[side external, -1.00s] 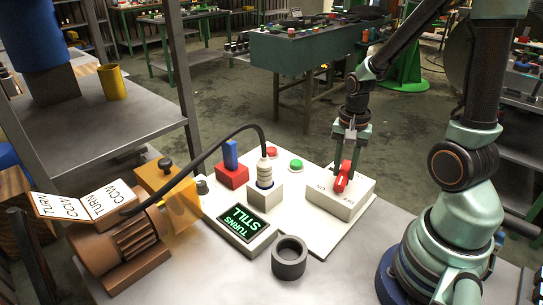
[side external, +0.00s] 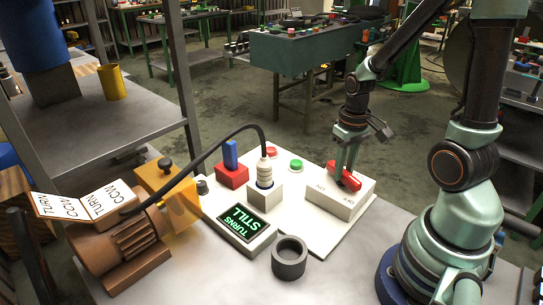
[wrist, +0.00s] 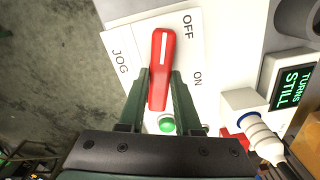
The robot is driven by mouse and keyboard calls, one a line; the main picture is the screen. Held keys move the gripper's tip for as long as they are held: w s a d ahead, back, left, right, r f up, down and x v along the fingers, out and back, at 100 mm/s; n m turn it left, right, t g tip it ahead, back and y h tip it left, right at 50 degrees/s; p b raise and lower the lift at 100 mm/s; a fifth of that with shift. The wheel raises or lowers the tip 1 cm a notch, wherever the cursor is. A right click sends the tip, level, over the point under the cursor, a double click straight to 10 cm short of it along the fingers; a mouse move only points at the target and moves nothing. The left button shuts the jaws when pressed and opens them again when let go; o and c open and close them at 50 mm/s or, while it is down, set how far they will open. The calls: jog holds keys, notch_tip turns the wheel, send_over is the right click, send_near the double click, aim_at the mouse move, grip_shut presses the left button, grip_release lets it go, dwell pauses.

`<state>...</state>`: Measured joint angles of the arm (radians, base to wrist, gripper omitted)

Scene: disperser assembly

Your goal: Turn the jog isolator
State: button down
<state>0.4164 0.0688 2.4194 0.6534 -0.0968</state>
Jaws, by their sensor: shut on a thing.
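The isolator is a white box (side external: 337,204) on the white board, with a red handle (side external: 350,181) on top. In the wrist view the red handle (wrist: 162,72) carries a white line at its far end. The label JOG is to its left, and OFF and ON are to its right. The line points up the picture, between JOG and OFF, nearer OFF. My gripper (side external: 345,169) is over the box from above, shut on the handle. In the wrist view its dark fingers (wrist: 163,84) stand on both sides of the handle.
A display (side external: 243,228) reads "TURNS STILL". A plugged black cable arches from a white socket (side external: 264,194) to the copper motor (side external: 125,245), which bears a "TURN CCW" card (side external: 85,204). Red and green buttons, a red block with blue lever and a grey ring (side external: 289,258) stand nearby.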

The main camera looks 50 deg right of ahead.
jog(key=shift+n, duration=1.7)
jog(key=c, duration=0.6)
grip_release()
jog(key=shift+r, duration=0.1)
notch_tip(320, 180, up, 12)
jog(key=w+a+r+t, duration=0.1)
jog(key=a+r+t, duration=0.1)
jog(key=a, duration=0.3)
jog(key=w+a+r+t, duration=0.1)
jog(key=a+r+t, duration=0.1)
jog(key=a, duration=0.4)
jog(key=shift+w+a+r+t, duration=0.25)
jog(key=shift+r+t, duration=0.15)
jog(key=shift+t, duration=0.4)
